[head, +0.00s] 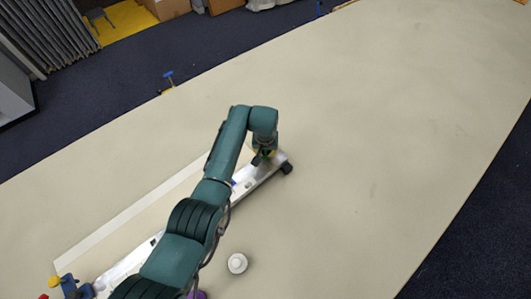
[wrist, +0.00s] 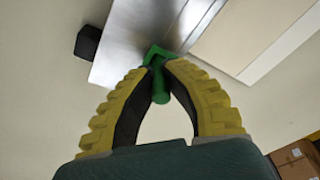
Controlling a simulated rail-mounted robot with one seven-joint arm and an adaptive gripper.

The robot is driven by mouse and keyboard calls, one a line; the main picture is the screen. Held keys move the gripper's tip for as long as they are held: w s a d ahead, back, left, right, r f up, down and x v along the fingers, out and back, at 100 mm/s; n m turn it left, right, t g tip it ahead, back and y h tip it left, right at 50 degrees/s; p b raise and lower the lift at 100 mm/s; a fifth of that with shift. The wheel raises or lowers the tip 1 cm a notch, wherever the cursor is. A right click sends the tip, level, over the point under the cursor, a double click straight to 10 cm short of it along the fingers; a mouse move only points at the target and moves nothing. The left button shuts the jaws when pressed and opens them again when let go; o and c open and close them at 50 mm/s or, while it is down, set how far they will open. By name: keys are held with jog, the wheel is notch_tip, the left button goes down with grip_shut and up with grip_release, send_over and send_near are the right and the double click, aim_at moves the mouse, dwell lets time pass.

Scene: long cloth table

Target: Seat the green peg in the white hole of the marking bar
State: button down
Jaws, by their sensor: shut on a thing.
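My gripper (wrist: 160,78) is shut on the green peg (wrist: 160,88), which sits between the yellow-and-black fingertips in the wrist view. The peg's wider green head reaches past the fingertips and overlaps the edge of the silvery marking bar (wrist: 130,42). I cannot tell whether the peg touches the bar. In the head view my gripper (head: 262,158) is over the bar's far right end, and the bar (head: 248,184) runs down to the lower left, partly under my arm.
A black block (wrist: 88,41) is at the bar's end. A pale strip (head: 125,218) lies along the bar's left side. A white round thing (head: 237,263) stands right of my arm. Blue, yellow and red things (head: 68,285) are at the lower left. The cloth table (head: 390,130) is clear to the right.

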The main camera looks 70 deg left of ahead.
notch_tip(320, 180, up, 10)
dwell(0.4)
